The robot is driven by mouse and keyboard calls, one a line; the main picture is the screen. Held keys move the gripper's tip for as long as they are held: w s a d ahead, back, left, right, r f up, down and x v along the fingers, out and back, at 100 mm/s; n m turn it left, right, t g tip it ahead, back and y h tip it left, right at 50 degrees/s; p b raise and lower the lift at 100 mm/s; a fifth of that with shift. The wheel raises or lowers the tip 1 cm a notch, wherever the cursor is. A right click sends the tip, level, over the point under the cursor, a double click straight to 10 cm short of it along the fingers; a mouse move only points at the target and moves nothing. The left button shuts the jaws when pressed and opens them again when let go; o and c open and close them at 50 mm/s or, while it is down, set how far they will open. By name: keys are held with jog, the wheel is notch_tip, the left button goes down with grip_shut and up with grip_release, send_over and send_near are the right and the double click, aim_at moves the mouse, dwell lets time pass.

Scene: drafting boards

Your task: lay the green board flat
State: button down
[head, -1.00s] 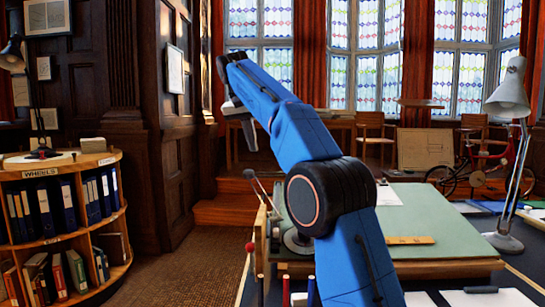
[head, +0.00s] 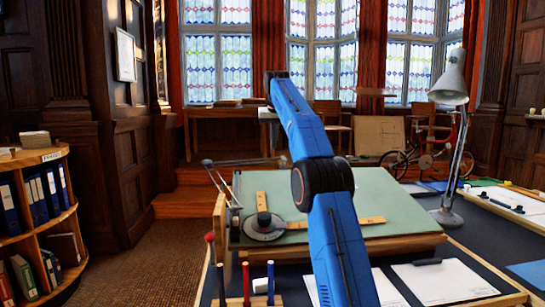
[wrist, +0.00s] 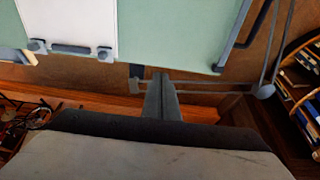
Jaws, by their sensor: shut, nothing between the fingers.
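The green board (head: 390,200) lies in the middle of the head view on a wooden base (head: 390,244). Its surface slopes little, if at all; I cannot tell the exact tilt. In the wrist view the green board (wrist: 180,30) fills the top, with a white sheet (wrist: 70,20) and grey clips at its edge. My gripper (wrist: 161,78) points up the wrist view, shut and empty. Its tips overlap a thin grey rod near the board's edge; I cannot tell whether they touch it. In the head view my arm hides part of the board.
A drafting arm with a round head (head: 264,227) and wooden rulers lies over the board. A grey lamp (head: 448,160) stands to its right. Pens (head: 270,282) and white sheets (head: 445,282) are in front. A curved bookshelf (head: 40,220) stands left, with carpet between.

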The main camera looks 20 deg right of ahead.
aim_at(272, 173)
jog(key=x, duration=1.3)
jog(key=shift+s+f, duration=0.25)
jog(key=shift+s, duration=0.05)
jog(key=shift+f, duration=0.15)
jog(key=w+f+g, duration=0.1)
jog(key=f, duration=0.2)
jog(key=f+g, duration=0.1)
jog(key=f, duration=0.2)
jog(key=w+f+y, duration=0.1)
jog(key=f, duration=0.3)
jog(key=shift+w+d+g, duration=0.3)
jog(key=shift+d+g, duration=0.05)
jog(key=shift+g, duration=0.05)
jog(key=shift+f, duration=0.95)
jog(key=r, duration=0.6)
jog(key=s+r, duration=0.1)
jog(key=r, duration=0.2)
jog(key=shift+a, duration=0.15)
